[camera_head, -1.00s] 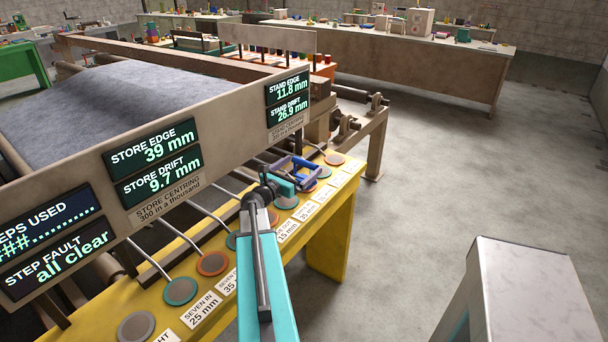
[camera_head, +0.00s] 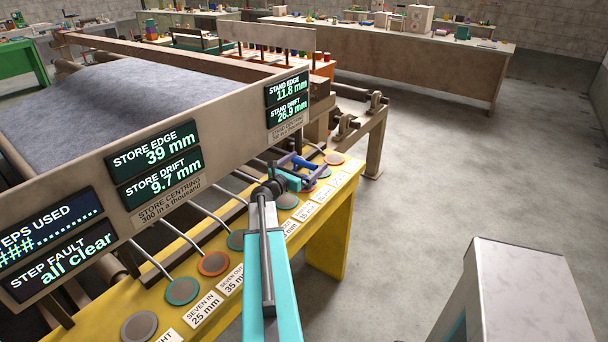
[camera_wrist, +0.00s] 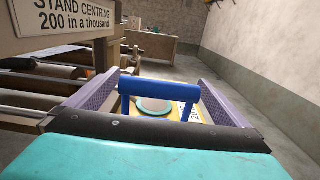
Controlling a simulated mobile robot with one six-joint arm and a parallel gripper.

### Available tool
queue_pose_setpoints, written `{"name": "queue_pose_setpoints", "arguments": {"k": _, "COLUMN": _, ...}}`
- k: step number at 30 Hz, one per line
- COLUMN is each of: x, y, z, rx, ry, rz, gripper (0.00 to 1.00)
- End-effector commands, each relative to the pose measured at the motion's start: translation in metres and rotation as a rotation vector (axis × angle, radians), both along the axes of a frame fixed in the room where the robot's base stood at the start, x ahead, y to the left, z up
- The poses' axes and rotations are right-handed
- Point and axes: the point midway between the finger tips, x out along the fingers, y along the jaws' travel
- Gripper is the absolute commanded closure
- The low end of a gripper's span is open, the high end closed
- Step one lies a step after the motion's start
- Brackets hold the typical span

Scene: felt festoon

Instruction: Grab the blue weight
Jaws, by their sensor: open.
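My gripper (camera_wrist: 160,95) is open, with its two grey-purple fingers at left and right in the wrist view. Between the far ends of the fingers stands a blue bar with two legs (camera_wrist: 160,85), like a handle. It appears to be the blue weight; its lower part is hidden behind the gripper's dark front edge. I cannot tell whether the fingers touch it. In the head view my gripper (camera_head: 292,170) is over the far part of the yellow bench (camera_head: 330,235), and the blue piece (camera_head: 304,163) shows small at its end.
A row of round pads, such as an orange-rimmed one (camera_head: 214,263), lies along the bench with white labels. A beam with displays (camera_head: 160,160) runs close on the left. A pale block (camera_head: 520,295) stands at front right. Open floor lies to the right.

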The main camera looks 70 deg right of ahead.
Motion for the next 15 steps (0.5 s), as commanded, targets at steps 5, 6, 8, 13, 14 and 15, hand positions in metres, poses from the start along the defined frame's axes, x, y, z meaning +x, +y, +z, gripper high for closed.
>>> {"name": "queue_pose_setpoints", "arguments": {"k": 5, "x": -0.004, "y": -0.019, "z": 0.001, "rx": 0.001, "ry": 0.0, "rz": -0.001, "gripper": 0.0}}
{"name": "queue_pose_setpoints", "arguments": {"k": 6, "x": -0.005, "y": -0.022, "z": 0.0, "rx": 0.001, "ry": 0.0, "rz": -0.001, "gripper": 0.0}}
{"name": "queue_pose_setpoints", "arguments": {"k": 8, "x": -0.006, "y": -0.026, "z": 0.0, "rx": 0.001, "ry": 0.0, "rz": 0.0, "gripper": 0.0}}
{"name": "queue_pose_setpoints", "arguments": {"k": 13, "x": -0.007, "y": -0.029, "z": -0.001, "rx": 0.001, "ry": 0.0, "rz": 0.001, "gripper": 0.0}}
{"name": "queue_pose_setpoints", "arguments": {"k": 14, "x": -0.007, "y": -0.029, "z": -0.001, "rx": 0.0, "ry": 0.0, "rz": 0.001, "gripper": 0.0}}
{"name": "queue_pose_setpoints", "arguments": {"k": 15, "x": -0.007, "y": -0.029, "z": -0.001, "rx": 0.0, "ry": 0.0, "rz": 0.001, "gripper": 0.0}}
